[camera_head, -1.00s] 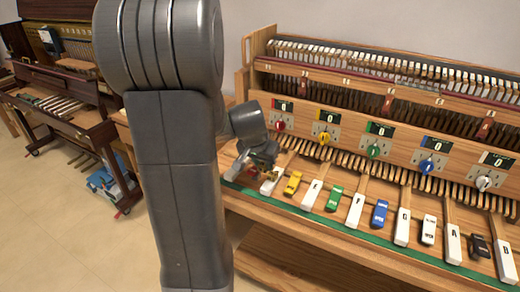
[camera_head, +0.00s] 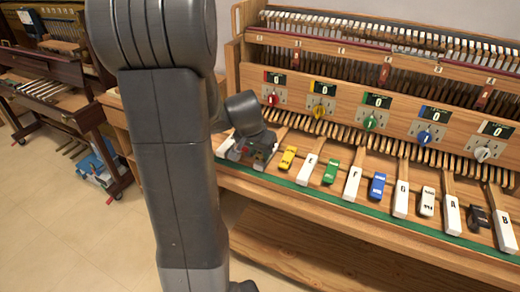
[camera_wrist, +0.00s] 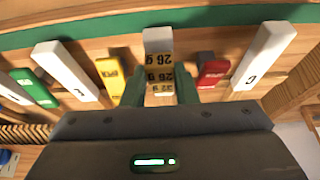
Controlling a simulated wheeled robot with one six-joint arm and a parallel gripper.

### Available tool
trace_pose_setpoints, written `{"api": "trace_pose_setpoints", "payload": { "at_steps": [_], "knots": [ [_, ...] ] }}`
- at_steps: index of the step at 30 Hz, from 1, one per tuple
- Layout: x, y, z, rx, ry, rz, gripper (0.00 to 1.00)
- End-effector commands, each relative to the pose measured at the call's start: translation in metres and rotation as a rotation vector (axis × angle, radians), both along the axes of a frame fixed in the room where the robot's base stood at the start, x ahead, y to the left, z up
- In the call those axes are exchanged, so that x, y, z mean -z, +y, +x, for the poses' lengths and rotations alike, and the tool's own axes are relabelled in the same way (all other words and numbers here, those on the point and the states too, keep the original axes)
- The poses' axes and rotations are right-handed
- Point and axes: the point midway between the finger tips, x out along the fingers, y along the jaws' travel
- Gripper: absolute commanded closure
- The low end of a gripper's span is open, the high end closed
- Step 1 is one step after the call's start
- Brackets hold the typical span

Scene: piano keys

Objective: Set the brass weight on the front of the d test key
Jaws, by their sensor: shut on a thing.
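The brass weight (camera_wrist: 159,73), marked "26 g", is between the two fingers of my gripper (camera_wrist: 160,88) in the wrist view. My gripper is shut on it. In the head view my gripper (camera_head: 258,152) is over the left end of the key row and hides the weight. The white d key (camera_wrist: 158,37) shows its front end just beyond the weight in the wrist view, in line with it. The weight overlaps the rest of that key. I cannot tell whether the weight touches the key.
A green strip (camera_head: 345,211) edges the keybed. Dials and displays line the panel behind.

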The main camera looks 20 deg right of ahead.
Motion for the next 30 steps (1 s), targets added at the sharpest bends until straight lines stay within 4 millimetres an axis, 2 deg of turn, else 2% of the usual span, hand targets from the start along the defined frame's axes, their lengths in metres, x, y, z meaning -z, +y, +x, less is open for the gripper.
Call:
{"api": "trace_pose_setpoints", "payload": {
  "at_steps": [30],
  "knots": [
    [0.0095,0.0,0.0001,0.0,-0.001,-0.001,0.95]
  ]
}}
